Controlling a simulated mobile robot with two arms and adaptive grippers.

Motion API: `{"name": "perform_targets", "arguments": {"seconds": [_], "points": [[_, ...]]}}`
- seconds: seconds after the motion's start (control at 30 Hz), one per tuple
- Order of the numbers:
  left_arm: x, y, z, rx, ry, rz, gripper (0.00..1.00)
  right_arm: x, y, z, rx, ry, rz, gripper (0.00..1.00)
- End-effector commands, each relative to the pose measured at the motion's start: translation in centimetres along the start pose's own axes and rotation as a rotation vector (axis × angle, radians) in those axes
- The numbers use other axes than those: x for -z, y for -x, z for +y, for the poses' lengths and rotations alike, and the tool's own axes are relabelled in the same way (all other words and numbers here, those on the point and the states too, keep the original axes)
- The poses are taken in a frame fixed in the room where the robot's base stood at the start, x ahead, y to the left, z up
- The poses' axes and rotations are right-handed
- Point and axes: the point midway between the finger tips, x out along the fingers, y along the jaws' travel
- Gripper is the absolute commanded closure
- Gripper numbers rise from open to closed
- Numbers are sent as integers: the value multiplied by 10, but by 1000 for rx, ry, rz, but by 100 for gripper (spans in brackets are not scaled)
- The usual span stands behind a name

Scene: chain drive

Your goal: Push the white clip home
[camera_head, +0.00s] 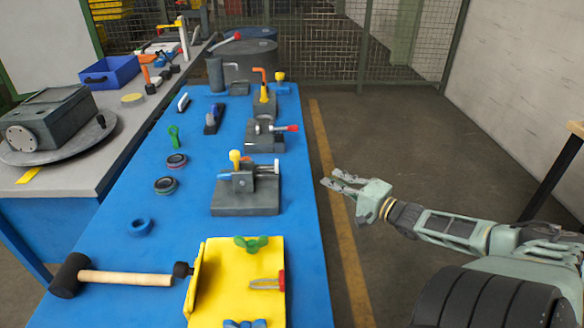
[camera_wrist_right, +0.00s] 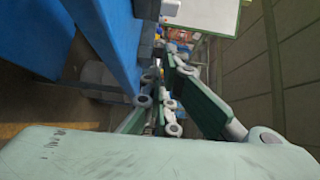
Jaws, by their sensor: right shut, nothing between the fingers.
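My right gripper (camera_head: 330,178) is off the right edge of the blue table (camera_head: 310,200), over the floor, shut and empty. Its fingers also show in the right wrist view (camera_wrist_right: 165,105), beside the blue table side. A grey fixture (camera_head: 246,198) near the table's right edge carries a yellow knob (camera_head: 235,156) and a cross pin with a pale end (camera_head: 276,166). A small white-topped piece (camera_head: 183,102) lies farther back at the left. I cannot tell which pale part is the white clip. My left gripper is not in view.
More fixtures stand behind, one with a red-tipped lever (camera_head: 291,128). A yellow stand (camera_head: 230,285) and a mallet (camera_head: 120,278) are at the front. Dark rings (camera_head: 166,185) lie left of the grey fixture. The floor right of the table is clear.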

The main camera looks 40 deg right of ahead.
Motion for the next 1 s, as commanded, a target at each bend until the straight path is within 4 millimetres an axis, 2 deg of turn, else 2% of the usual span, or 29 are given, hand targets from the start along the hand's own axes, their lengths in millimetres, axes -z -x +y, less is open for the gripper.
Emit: {"name": "perform_targets", "arguments": {"seconds": [0.1,0.27,1.0], "points": [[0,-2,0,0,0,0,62,-4,-6,-10,19,-31,-17,100],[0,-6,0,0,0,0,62,-3,-18,-10,22,-32,-15,100],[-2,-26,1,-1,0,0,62,-4,-105,-12,20,-30,-13,100]]}}
